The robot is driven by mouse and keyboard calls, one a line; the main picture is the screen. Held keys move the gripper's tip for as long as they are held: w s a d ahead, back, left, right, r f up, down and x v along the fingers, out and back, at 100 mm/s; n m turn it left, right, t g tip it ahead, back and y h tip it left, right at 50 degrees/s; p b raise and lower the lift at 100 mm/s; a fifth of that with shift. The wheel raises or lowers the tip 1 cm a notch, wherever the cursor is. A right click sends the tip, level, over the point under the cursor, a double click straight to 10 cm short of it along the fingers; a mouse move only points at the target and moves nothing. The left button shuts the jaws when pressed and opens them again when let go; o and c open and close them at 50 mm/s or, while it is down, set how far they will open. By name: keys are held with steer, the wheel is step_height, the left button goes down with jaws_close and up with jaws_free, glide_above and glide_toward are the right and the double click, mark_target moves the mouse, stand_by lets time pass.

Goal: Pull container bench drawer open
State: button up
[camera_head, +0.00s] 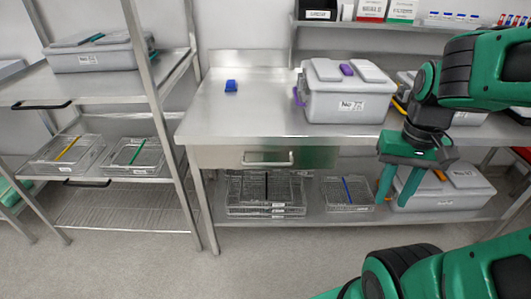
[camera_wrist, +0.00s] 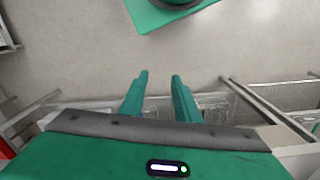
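The steel bench (camera_head: 240,115) stands in the middle of the head view. Its drawer (camera_head: 220,157) sits under the left half of the top and looks shut, with a pale bar handle (camera_head: 267,163) on its front. My gripper (camera_head: 393,200) hangs to the right of the drawer, in front of the bench, fingers pointing down. Its two green fingers are apart with nothing between them. They also show apart in the wrist view (camera_wrist: 158,78). The gripper does not touch the handle. The wrist view does not show the handle.
A grey lidded container (camera_head: 335,108) and a small blue object (camera_head: 231,86) are on the bench top. Wire baskets (camera_head: 265,195) and another grey container (camera_head: 425,200) fill the lower shelf. A rack (camera_head: 115,90) stands at left. The floor before the drawer is clear.

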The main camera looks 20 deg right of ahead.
steer(key=shift+d, duration=0.3)
steer(key=shift+s, duration=0.1)
steer(key=n+t+h, duration=0.1)
steer(key=n+t, duration=0.1)
steer(key=n, duration=1.9)
glide_above(268, 163)
steer(key=s, duration=0.2)
step_height(268, 163, down, 6)
steer(key=f, duration=0.3)
steer(key=w+f, duration=0.1)
steer(key=f, duration=0.2)
steer(key=w+f, duration=0.1)
steer(key=f, duration=0.3)
